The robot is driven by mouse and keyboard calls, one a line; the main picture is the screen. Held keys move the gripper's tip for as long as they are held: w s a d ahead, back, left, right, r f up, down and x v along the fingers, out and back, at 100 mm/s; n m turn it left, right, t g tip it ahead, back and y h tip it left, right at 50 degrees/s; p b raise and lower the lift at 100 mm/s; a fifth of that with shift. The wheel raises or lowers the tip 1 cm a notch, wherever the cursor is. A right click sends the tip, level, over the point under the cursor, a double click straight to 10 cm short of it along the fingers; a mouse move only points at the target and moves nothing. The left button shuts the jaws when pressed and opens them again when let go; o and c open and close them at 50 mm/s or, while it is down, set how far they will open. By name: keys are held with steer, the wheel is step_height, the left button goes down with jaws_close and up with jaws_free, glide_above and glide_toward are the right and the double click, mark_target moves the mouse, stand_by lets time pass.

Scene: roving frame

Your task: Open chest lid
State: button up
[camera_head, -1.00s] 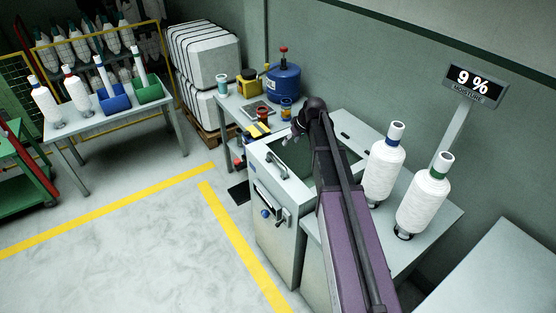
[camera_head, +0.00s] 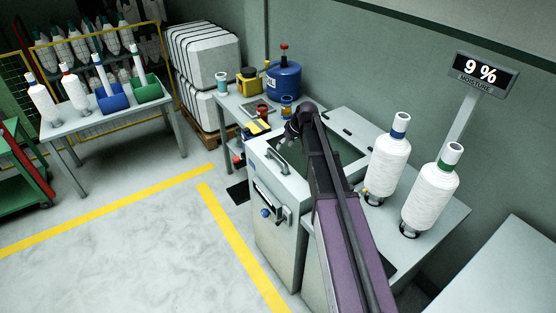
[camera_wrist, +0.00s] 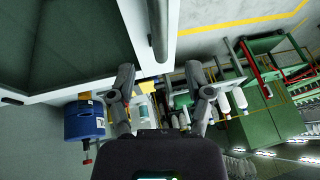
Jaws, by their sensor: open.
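The chest is a pale grey cabinet (camera_head: 278,227) at the middle of the head view. Its lid (camera_head: 262,160) lies flat on top and looks shut, with a dark greenish window in it. A bar handle (camera_head: 277,157) stands on the lid near its front edge; it also shows in the wrist view (camera_wrist: 158,30). My gripper (camera_wrist: 162,88) is open and empty, its two fingers apart. In the head view it is above the lid, just behind the handle and apart from it. My arm hides the right part of the lid.
Two white yarn cones (camera_head: 388,160) (camera_head: 430,190) stand on the surface right of my arm. Behind the chest, a small table holds a blue canister (camera_head: 284,80) and jars. A moisture sign (camera_head: 482,74) stands right. Open floor (camera_head: 130,245) lies front left.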

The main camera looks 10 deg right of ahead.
mark_target(278, 155)
steer(key=shift+b+x, duration=2.95)
steer(key=shift+x, duration=0.6)
jaws_close()
